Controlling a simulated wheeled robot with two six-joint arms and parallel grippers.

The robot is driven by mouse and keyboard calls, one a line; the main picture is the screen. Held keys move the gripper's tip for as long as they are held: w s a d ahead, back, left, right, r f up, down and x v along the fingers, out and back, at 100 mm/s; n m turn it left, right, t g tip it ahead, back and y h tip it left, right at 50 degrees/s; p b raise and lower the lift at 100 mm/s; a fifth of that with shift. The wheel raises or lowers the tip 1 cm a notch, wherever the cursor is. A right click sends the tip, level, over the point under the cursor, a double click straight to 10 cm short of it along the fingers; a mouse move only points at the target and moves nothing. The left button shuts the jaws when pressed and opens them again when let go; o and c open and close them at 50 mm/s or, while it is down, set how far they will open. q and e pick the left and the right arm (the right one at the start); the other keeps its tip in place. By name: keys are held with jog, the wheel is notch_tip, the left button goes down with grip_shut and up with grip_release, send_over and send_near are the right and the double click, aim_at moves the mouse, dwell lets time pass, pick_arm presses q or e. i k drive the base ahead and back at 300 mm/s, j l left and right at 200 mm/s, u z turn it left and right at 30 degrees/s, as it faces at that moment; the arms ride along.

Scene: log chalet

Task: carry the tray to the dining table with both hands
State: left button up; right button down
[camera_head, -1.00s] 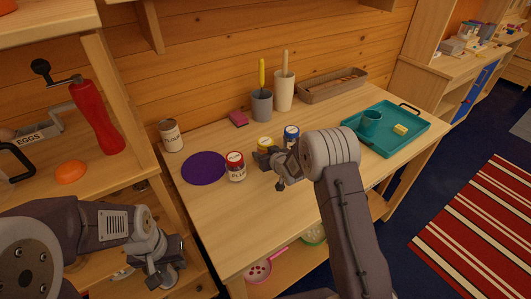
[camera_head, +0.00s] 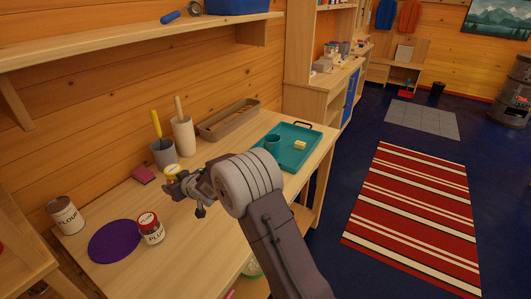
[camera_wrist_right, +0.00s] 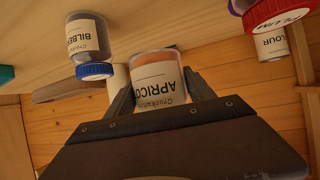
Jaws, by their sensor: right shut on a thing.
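The teal tray (camera_head: 294,161) lies flat near the far right end of the wooden worktop. My right gripper (camera_head: 179,187) is well to the left of the tray, low over the worktop. It is shut on a jar with a yellow lid (camera_head: 172,169), whose label reads "APRICO…" in the right wrist view (camera_wrist_right: 158,82). I cannot tell whether the jar touches the worktop. My left gripper is out of view. I cannot pick out a dining table.
A blue-lidded jar (camera_wrist_right: 90,38) is beside the held jar. Open floor with a striped rug (camera_head: 415,215) is right.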

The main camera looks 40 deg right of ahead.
aim_at(294, 135)
jog(key=k+l+z, duration=0.1)
jog(key=l+z, duration=0.15)
jog(key=z, duration=0.15)
jog(key=l+z, duration=0.25)
jog(key=z, duration=0.2)
jog(key=l+z, duration=0.4)
jog(key=i+l+z, duration=0.65)
jog(key=i, duration=0.3)
jog(key=i+u, duration=0.25)
jog(key=u, duration=0.2)
jog(key=i+l+u, duration=0.2)
jog(key=u, duration=0.25)
jog(key=i+l+u, duration=0.2)
jog(key=u, duration=0.25)
jog(key=i+l+u, duration=0.15)
jog(key=l+u, duration=0.2)
jog(key=u, duration=0.15)
